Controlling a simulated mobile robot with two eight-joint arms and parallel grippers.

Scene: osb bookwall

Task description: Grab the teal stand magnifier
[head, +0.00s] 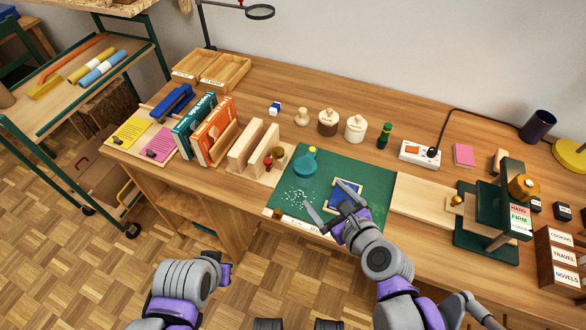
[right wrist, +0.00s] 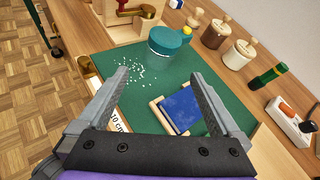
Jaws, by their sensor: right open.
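The teal stand magnifier (head: 304,167) is a short round teal piece with a yellow knob. It stands on the back part of a green mat (head: 349,162); in the right wrist view the magnifier (right wrist: 164,42) is beyond the fingertips. My right gripper (head: 323,195) is open and empty above the mat, on the near side of the magnifier and apart from it. The right wrist view shows its fingers (right wrist: 160,74) spread wide. My left arm shows at the lower left of the head view, but its fingers do not show.
A blue-topped wooden frame (right wrist: 182,108) lies on the mat near the right finger. White specks (head: 299,199) are scattered before the magnifier. A wooden holder with a red-knobbed part (head: 254,148) stands left, lidded jars (head: 356,128) behind, and a green press (head: 513,190) far right.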

